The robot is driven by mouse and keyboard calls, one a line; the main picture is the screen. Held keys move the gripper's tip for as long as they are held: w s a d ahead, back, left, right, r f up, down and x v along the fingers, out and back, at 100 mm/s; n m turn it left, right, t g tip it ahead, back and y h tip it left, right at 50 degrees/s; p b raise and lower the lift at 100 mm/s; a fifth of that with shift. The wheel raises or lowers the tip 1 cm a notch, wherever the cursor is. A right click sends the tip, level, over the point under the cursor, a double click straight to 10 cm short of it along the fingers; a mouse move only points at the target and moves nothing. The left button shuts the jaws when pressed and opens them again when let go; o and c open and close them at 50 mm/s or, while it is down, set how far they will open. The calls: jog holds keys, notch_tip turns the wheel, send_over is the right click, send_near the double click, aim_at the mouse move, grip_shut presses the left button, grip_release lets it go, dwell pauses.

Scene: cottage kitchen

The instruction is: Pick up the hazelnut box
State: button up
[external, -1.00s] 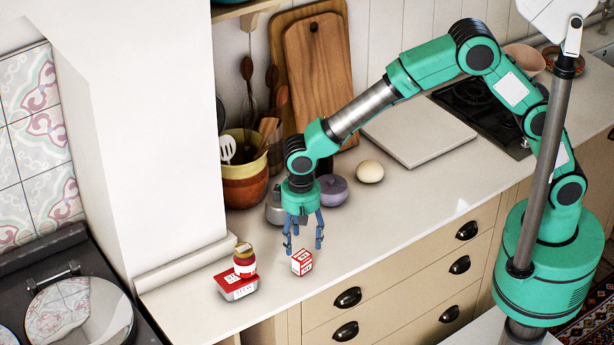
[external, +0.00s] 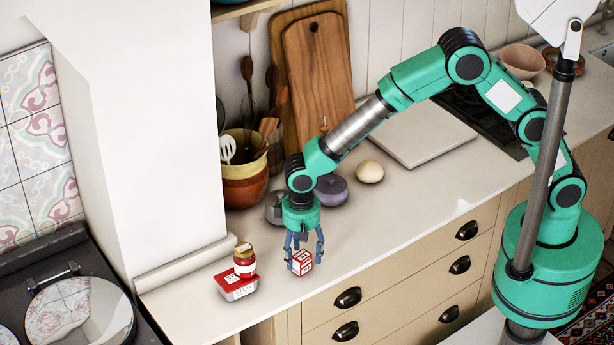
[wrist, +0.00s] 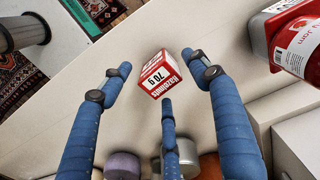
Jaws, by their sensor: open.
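The hazelnut box (external: 303,262) is a small red and white carton standing on the counter near its front edge. In the wrist view the box (wrist: 158,75) shows "Hazelnuts 70g" lettering. My gripper (external: 304,261) points down at the box with its blue fingers spread. In the wrist view the gripper (wrist: 160,85) is open, with two fingers on either side of the box and a third at its near side. The side fingers stand apart from the box; I cannot tell whether the third touches it.
A purple pot (external: 330,189), a metal pot (external: 275,208) and an egg-shaped object (external: 370,172) are behind.

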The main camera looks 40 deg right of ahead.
aim_at(302, 255)
jog(key=shift+f, duration=1.7)
jog(key=shift+c, duration=0.5)
jog(key=c, duration=1.3)
